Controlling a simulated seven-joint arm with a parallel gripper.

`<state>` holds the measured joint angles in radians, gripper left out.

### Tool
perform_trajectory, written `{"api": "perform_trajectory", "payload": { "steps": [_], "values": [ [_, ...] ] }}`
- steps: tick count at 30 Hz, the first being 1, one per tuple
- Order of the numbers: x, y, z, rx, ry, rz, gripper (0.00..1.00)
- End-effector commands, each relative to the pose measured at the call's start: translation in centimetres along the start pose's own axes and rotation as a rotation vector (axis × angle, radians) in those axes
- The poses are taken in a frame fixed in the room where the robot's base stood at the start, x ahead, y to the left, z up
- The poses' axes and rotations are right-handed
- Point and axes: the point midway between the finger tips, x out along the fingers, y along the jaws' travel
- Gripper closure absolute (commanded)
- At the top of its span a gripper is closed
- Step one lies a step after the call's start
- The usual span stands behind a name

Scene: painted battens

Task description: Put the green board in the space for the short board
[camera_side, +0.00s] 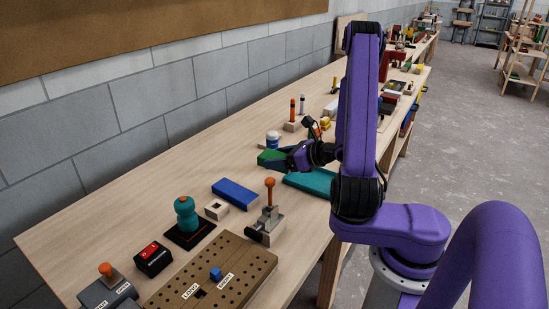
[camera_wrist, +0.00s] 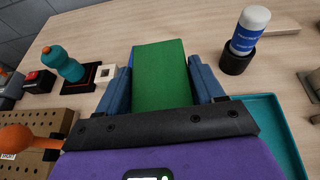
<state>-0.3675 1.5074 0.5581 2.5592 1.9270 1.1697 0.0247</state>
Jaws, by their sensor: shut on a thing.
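The green board (camera_side: 268,155) is between the fingers of my gripper (camera_side: 280,160), over the middle of the bench. In the wrist view, the green board (camera_wrist: 160,75) fills the gap between the two blue fingers, and my gripper (camera_wrist: 162,72) is shut on it. A brown pegboard (camera_side: 240,261) at the front of the bench carries the words LONG and SHORT, with a blue peg (camera_side: 216,273) standing between them. In the wrist view only part of the pegboard (camera_wrist: 68,125) shows, at the lower left. My gripper is well away from it.
A blue board (camera_side: 234,193) lies between my gripper and the pegboard. Near it are a teal bottle (camera_side: 186,214), a small wooden block with a hole (camera_side: 216,209) and an orange-knobbed lever (camera_side: 270,205). A teal tray (camera_side: 312,182) lies beside my gripper. A white-and-blue bottle (camera_wrist: 250,30) stands at right.

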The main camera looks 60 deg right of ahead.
Motion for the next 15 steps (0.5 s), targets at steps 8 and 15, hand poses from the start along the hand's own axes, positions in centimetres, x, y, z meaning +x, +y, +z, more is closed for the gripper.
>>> {"api": "perform_trajectory", "payload": {
  "steps": [8,15],
  "values": [
    [-1.6,0.6,0.1,-0.001,0.000,-0.001,0.69],
    [-1.3,2.0,1.5,-0.023,0.004,0.035,0.69]
  ]
}}
